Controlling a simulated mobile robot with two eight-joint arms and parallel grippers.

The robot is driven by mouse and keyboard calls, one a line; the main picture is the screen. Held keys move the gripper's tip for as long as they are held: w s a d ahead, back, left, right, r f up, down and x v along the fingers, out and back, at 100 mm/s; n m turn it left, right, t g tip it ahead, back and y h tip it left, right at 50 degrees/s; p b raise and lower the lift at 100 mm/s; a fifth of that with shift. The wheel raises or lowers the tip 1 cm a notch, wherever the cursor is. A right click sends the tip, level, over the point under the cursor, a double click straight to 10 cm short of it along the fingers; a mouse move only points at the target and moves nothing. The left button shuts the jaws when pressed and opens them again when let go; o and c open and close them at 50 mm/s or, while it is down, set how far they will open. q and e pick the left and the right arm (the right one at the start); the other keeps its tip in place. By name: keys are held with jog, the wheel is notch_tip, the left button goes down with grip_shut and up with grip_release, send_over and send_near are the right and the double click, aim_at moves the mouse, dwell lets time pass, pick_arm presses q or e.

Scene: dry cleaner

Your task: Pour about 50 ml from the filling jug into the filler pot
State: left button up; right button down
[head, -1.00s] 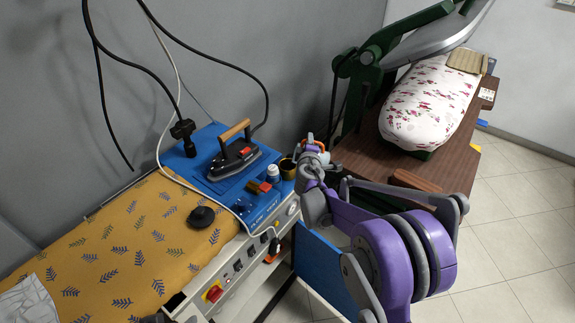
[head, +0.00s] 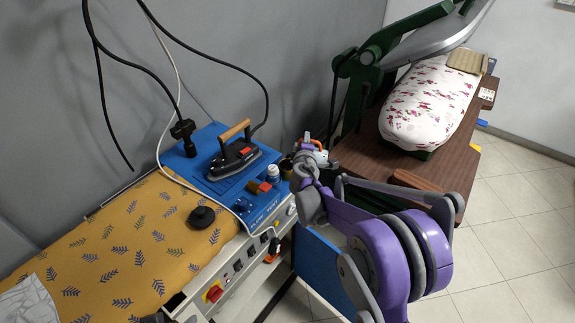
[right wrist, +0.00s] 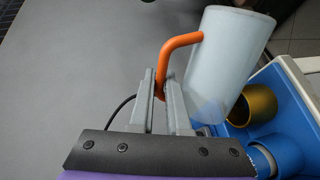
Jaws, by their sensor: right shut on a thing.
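The filling jug (right wrist: 228,60) is a pale, translucent cup with an orange handle. My right gripper (right wrist: 160,88) is shut on that handle. In the head view the jug (head: 320,156) is small and partly hidden by my right gripper (head: 305,152). The filler pot (right wrist: 255,103), dark gold inside, stands just beyond the jug's lower part in the right wrist view. In the head view the pot (head: 286,167) is at the blue board's right corner, left of my gripper. I cannot make out any liquid or stream. My left gripper is out of view.
An iron (head: 234,157) with a wooden handle rests on the blue board (head: 196,166). A white bottle (head: 273,172) and small brass and red items sit near the pot. A padded press (head: 430,105) stands on a brown table at the right. Cables hang at the left.

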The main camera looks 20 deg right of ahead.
aim_at(326, 153)
jog(key=shift+w+a+r+n, duration=0.15)
jog(key=shift+a+n, duration=0.15)
jog(key=shift+a, duration=0.1)
dwell(0.4)
